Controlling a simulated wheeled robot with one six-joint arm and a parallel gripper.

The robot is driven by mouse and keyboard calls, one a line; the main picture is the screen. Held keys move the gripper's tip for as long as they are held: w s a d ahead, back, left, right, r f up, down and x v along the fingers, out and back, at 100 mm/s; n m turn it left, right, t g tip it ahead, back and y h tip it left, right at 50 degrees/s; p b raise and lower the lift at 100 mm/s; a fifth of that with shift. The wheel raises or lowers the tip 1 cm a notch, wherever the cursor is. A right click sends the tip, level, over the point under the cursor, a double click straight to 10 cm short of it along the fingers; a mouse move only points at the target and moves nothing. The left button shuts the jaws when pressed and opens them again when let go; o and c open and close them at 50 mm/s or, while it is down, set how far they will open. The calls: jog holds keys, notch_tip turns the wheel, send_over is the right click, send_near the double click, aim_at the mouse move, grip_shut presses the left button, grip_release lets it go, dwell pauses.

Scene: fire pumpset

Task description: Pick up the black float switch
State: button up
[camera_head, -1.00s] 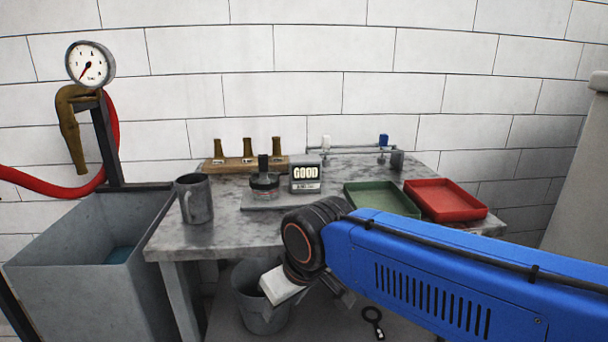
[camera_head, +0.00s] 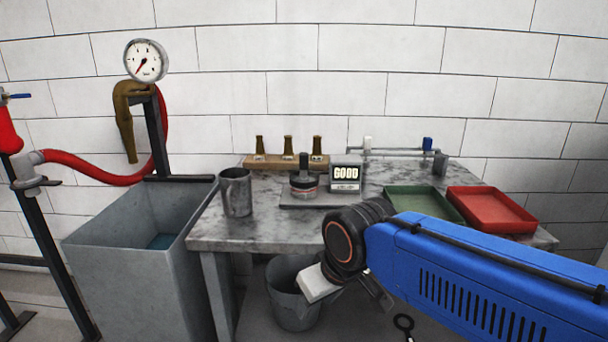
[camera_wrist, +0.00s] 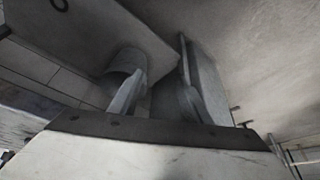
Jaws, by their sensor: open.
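No object in view is clearly the black float switch. A small dark item with a ring-shaped end (camera_head: 404,323) lies on the floor below the table, partly cut off by the frame edge and my arm; I cannot tell what it is. A dark ring also shows at the top left of the wrist view (camera_wrist: 60,5).
The grey table (camera_head: 250,232) also holds a metal mug (camera_head: 235,192), several brass nozzles on a wood block (camera_head: 287,162), a green tray (camera_head: 425,204) and a red tray (camera_head: 492,209). A grey bucket (camera_head: 290,302) stands beneath. A tank (camera_head: 135,270) stands left.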

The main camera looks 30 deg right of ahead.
jog(key=w+d+r+n+g, duration=0.1)
jog(key=w+d+r+n, duration=0.2)
jog(key=w+r, duration=0.65)
jog(key=w+d+r+n+g, duration=0.15)
jog(key=w+r, duration=0.45)
jog(key=r, duration=0.7)
jog(key=n+g, duration=0.2)
jog(key=n, duration=0.5)
send_near(304, 154)
jog(key=f, duration=0.5)
jog(key=shift+w+d+f, duration=0.15)
jog(key=shift+d, duration=0.05)
jog(key=shift+w+f, duration=0.15)
jog(key=shift+f, duration=2.6)
grip_shut()
